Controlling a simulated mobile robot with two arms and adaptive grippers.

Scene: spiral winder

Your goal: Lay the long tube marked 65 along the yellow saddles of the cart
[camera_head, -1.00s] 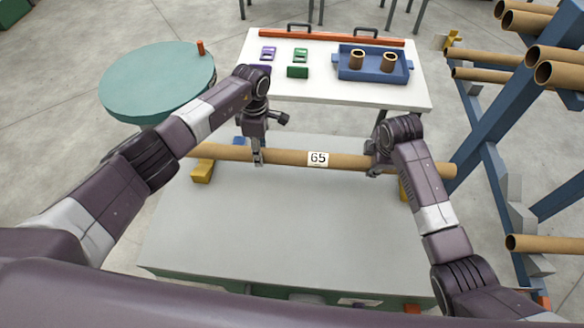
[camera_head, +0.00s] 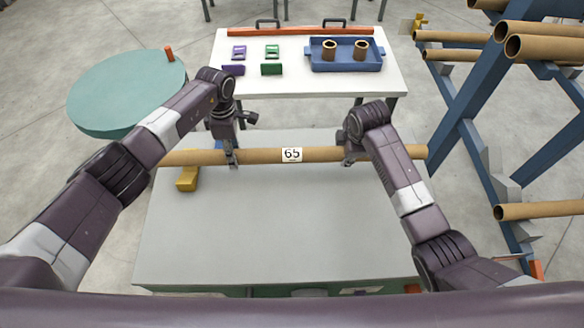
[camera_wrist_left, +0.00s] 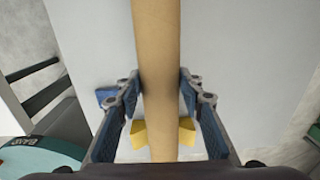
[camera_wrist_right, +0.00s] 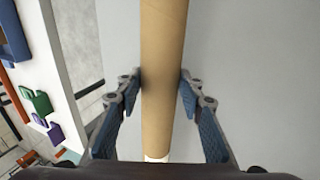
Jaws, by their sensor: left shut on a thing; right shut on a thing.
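The long brown tube marked 65 (camera_head: 270,156) lies crosswise over the far part of the grey cart top (camera_head: 280,225), its label facing me. My left gripper (camera_head: 232,160) is shut on the tube left of the label; the left wrist view shows its fingers on both sides of the tube (camera_wrist_left: 158,60). My right gripper (camera_head: 348,158) is shut on the tube right of the label; the right wrist view shows the same grip on the tube (camera_wrist_right: 162,70). A yellow saddle (camera_head: 187,180) shows near the tube's left end. The other saddle is hidden. I cannot tell whether the tube touches the saddles.
A white table (camera_head: 300,85) behind the cart holds a blue tray (camera_head: 345,62) with two short tubes, and purple and green pieces. A round teal table (camera_head: 125,92) stands at left. A blue rack (camera_head: 470,95) with several tubes stands close at right.

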